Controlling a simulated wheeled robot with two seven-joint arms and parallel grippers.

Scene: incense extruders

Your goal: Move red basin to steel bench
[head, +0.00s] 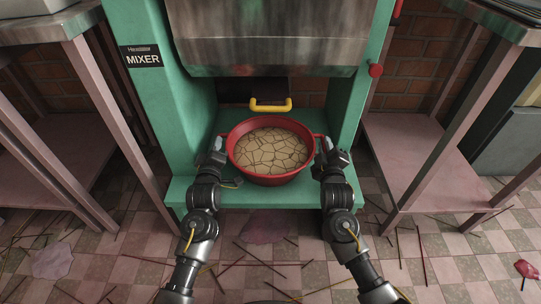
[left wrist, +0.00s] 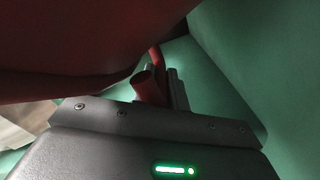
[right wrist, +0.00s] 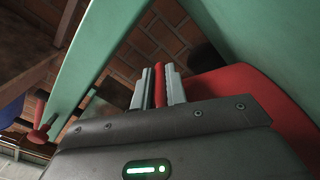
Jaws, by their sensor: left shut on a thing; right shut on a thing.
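The red basin (head: 272,178) is upright at the green mixer's base, filled with a tan, cracked mass. I cannot tell whether it rests on the base or hangs just above it. My left gripper (head: 215,152) is shut on the basin's left handle, a red bar that also shows in the left wrist view (left wrist: 148,88). My right gripper (head: 326,150) is shut on the right handle, seen between the fingers in the right wrist view (right wrist: 159,86). Steel-topped benches stand at the left (head: 38,27) and right (head: 497,22); their tops are partly cut off.
The green mixer (head: 150,85) encloses the basin on both sides, with its steel front (head: 265,45) above and a yellow handle (head: 270,106) behind the basin. Bench legs and low shelves flank it. Thin sticks litter the tiled floor (head: 290,250).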

